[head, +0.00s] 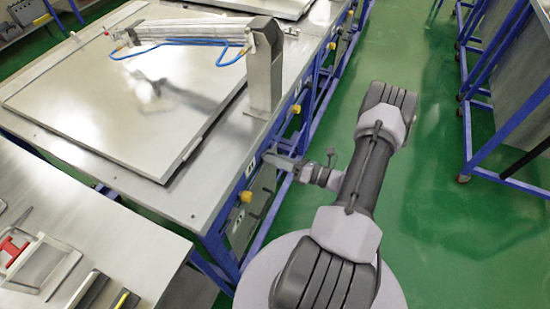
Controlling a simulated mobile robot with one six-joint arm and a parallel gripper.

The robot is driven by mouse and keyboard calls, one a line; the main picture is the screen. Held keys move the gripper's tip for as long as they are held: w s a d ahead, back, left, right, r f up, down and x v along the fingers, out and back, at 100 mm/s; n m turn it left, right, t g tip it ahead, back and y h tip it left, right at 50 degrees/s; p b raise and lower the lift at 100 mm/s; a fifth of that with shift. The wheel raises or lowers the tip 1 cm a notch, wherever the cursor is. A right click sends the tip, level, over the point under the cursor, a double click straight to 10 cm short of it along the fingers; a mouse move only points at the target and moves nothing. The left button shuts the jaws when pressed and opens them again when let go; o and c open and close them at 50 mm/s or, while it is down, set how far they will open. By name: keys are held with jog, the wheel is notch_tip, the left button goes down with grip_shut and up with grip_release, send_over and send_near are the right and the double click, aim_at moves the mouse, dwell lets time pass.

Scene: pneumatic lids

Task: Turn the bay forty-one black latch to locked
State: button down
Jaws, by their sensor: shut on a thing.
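My gripper (272,158) is at the front edge of the long workbench (215,215), beside a small white number plate (250,168). It reaches in from the right at the height of the blue frame rail. Its jaws are shut on the black latch, which is small and largely hidden at the fingertips. I cannot tell which way the latch is turned. The number on the plate is too small to read surely.
A large flat metal lid (115,110) lies on the workbench, with a grey post (264,75) and a lifting arm near its right edge. Yellow fittings (245,195) sit along the blue frame. A blue rack (510,125) stands at right. Green floor (445,235) between is clear.

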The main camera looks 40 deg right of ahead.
jog(key=m, duration=0.5)
jog(key=shift+f+m, duration=0.1)
jog(key=shift+m, duration=0.2)
dwell(0.4)
jog(key=c, duration=1.1)
grip_release()
jog(key=p+v, duration=0.2)
jog(key=v, duration=1.5)
jog(key=shift+s+d+p, duration=0.15)
jog(key=shift+s+p, duration=0.1)
jog(key=shift+p, duration=0.15)
